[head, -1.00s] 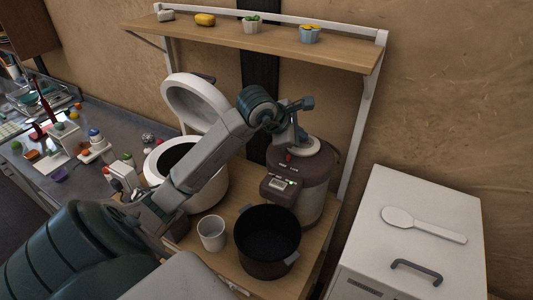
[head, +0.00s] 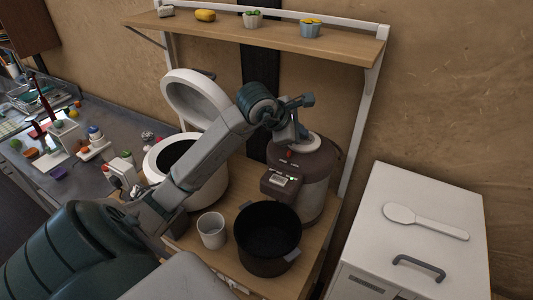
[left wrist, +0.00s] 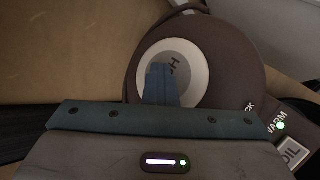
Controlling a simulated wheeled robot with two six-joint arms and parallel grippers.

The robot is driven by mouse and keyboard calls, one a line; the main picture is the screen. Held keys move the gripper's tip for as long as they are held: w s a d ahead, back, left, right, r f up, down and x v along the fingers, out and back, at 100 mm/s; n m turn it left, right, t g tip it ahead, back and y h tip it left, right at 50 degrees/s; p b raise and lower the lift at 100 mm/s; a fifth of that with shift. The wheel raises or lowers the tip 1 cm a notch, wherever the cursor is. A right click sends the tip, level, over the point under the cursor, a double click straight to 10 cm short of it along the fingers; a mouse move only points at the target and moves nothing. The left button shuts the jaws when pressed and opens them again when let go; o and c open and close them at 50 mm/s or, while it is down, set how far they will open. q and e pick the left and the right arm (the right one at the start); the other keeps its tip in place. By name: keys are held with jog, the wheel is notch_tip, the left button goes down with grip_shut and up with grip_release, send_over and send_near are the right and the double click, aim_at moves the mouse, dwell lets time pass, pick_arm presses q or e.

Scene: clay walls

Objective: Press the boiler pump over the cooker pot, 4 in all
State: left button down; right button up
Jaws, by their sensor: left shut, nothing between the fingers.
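The boiler (head: 312,190) is a brown, round-bodied dispenser with a small display on its front, on the wooden stand. Its pump (head: 314,144) is a pale disc on top; in the left wrist view the pump (left wrist: 196,63) shows lettering, partly hidden by my fingers. My left gripper (head: 302,138) is shut and empty, with its fingertips at the pump; the left wrist view also shows the shut fingers (left wrist: 162,84) over the disc. I cannot tell whether they touch or press it. The dark cooker pot (head: 267,240) stands in front of the boiler. My right gripper is not in view.
A white cooker (head: 215,188) with its lid (head: 193,98) raised stands left of the boiler, partly behind my left arm. A white cup (head: 211,230) is beside the pot. A shelf (head: 270,38) runs above. A white cabinet (head: 410,270) with a spoon (head: 425,221) stands right.

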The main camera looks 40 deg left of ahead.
pick_arm(q)
jog(key=shift+s+f, duration=0.15)
jog(key=shift+f, duration=0.35)
jog(key=shift+r+b, duration=0.1)
jog(key=shift+b, duration=0.2)
jog(key=shift+r, duration=0.15)
jog(key=r+p, duration=0.1)
jog(key=r, duration=0.1)
jog(key=r+p, duration=0.2)
jog(key=r, duration=0.1)
jog(key=shift+w+a+r, duration=0.2)
jog(key=shift+w+r, duration=0.1)
jog(key=shift+w, duration=0.05)
jog(key=shift+r, duration=0.3)
dwell(1.1)
